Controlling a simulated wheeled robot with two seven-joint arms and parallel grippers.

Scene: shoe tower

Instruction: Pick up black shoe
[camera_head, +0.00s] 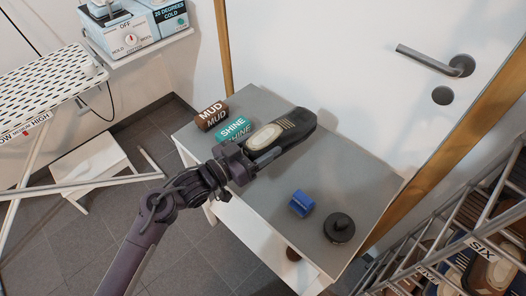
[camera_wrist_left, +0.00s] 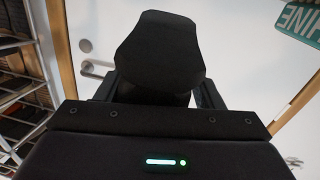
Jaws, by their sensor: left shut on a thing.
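A black shoe (camera_head: 297,122) with a pale tan patch is over the grey-topped table in the head view. My left gripper (camera_head: 262,156) is shut on the near end of the shoe. In the left wrist view the dark shoe (camera_wrist_left: 160,48) stands out between the fingers of my left gripper (camera_wrist_left: 158,98) and hides much of them. I cannot tell from the head view whether the shoe touches the tabletop. My right gripper is in neither view.
A brown MUD box (camera_head: 211,117) and a teal SHINE box (camera_head: 233,129) sit left of the shoe on the table (camera_head: 345,172). A blue item (camera_head: 301,203) and a round black tin (camera_head: 339,228) sit at the right. A white door stands behind; a shoe rack (camera_head: 440,270) is at lower right.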

